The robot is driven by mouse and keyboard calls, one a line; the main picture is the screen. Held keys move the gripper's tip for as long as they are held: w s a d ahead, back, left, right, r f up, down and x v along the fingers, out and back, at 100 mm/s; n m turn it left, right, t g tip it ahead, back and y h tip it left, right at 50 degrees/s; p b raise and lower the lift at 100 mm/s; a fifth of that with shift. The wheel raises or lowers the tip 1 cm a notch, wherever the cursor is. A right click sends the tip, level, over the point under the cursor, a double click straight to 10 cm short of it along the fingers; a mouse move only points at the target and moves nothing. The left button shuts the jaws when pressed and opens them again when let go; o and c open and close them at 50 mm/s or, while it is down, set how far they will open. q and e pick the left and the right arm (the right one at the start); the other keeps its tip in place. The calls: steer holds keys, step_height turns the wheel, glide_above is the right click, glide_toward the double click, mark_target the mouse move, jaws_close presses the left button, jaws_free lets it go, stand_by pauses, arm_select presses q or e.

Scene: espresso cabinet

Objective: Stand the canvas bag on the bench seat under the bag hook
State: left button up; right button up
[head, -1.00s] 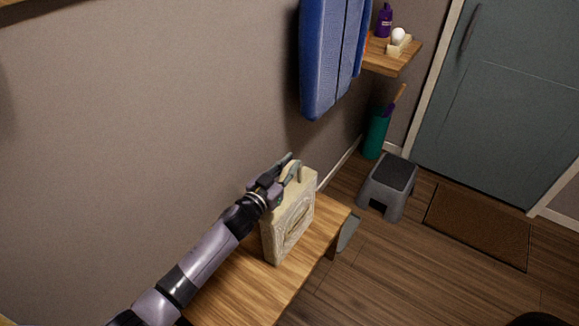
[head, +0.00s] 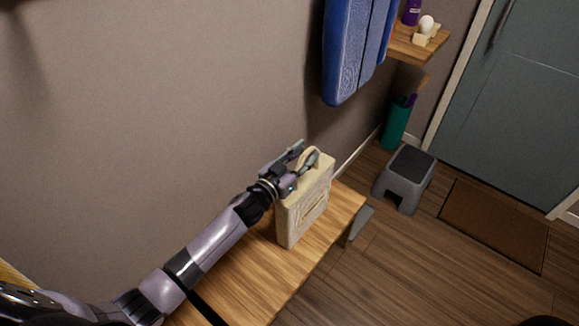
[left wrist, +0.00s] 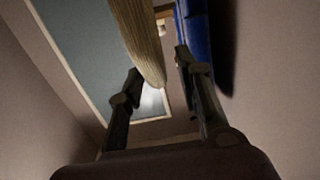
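The cream canvas bag (head: 306,210) stands upright on the wooden bench seat (head: 262,275), near its far end and close to the wall. My left gripper (head: 303,152) is at the top of the bag by its handle, with its two fingers apart. In the left wrist view, a beige strip that looks like the handle (left wrist: 138,40) lies between the spread fingers (left wrist: 160,85), and I see no firm grip on it. The bag hook cannot be made out. My right gripper is not in view.
A blue hanging cloth (head: 352,55) is on the wall beyond the bag. A wooden shelf (head: 418,48) with small items, a teal holder (head: 395,122), a grey step stool (head: 405,178) and a doormat (head: 495,225) are farther off.

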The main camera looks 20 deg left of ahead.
arm_select(q)
steer(key=v, duration=1)
steer(key=shift+a, duration=0.1)
